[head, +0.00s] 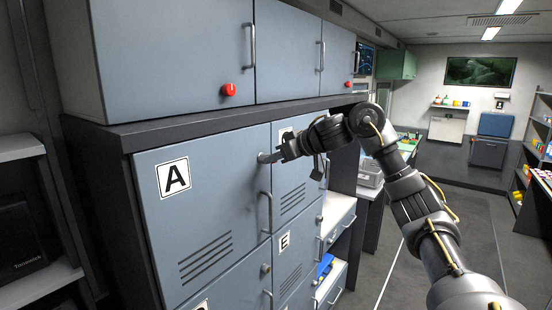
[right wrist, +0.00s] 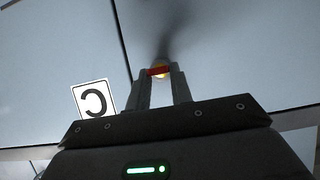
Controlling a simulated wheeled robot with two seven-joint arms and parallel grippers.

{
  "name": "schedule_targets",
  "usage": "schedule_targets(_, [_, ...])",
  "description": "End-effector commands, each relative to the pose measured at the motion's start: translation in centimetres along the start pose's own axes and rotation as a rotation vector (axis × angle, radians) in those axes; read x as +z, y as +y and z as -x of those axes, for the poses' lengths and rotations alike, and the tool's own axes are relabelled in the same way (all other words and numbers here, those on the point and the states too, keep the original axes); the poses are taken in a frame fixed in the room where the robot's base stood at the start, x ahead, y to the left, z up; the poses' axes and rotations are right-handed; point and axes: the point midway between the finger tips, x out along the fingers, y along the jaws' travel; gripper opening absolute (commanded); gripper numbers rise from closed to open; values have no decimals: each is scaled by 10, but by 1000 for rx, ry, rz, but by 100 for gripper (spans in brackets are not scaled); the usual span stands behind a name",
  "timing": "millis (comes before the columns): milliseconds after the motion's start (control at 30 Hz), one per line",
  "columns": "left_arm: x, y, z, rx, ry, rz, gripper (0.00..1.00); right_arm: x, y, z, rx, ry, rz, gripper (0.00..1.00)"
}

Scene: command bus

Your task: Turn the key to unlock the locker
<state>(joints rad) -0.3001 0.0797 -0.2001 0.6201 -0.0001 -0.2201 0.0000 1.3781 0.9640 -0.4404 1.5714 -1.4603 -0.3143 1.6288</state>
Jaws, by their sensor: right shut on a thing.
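The blue-grey locker door marked A (head: 215,215) is closed, with a round lock (head: 262,157) near its upper right edge and a vertical handle below. My right gripper (head: 276,156) is at this lock, its arm reaching in from the right. My left gripper is not in view.
The door handle (head: 266,212) hangs just below my gripper. A door marked C (right wrist: 95,100) is beside it, and a door marked E (head: 284,242) is lower right. A dark ledge (head: 200,125) and upper cabinets are above. The aisle floor at right is clear.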

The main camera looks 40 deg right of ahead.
Motion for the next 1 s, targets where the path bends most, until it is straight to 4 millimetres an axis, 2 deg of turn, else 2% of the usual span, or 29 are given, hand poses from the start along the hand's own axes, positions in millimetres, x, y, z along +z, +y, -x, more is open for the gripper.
schedule_targets(100, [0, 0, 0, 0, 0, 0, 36, -1, 0, 0, 0, 3, -1, 5])
schedule_targets(133, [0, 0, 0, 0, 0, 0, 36, -1, 0, 0, -4, 3, -8, 23])
schedule_targets(300, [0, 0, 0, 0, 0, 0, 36, -1, 0, 0, -2, 2, -5, 45])
schedule_targets(333, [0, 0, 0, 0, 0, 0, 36, -1, 0, 0, -2, 2, -5, 47])
schedule_targets(1000, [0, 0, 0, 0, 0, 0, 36, 1, 0, 2, -1, 1, -4, 47])
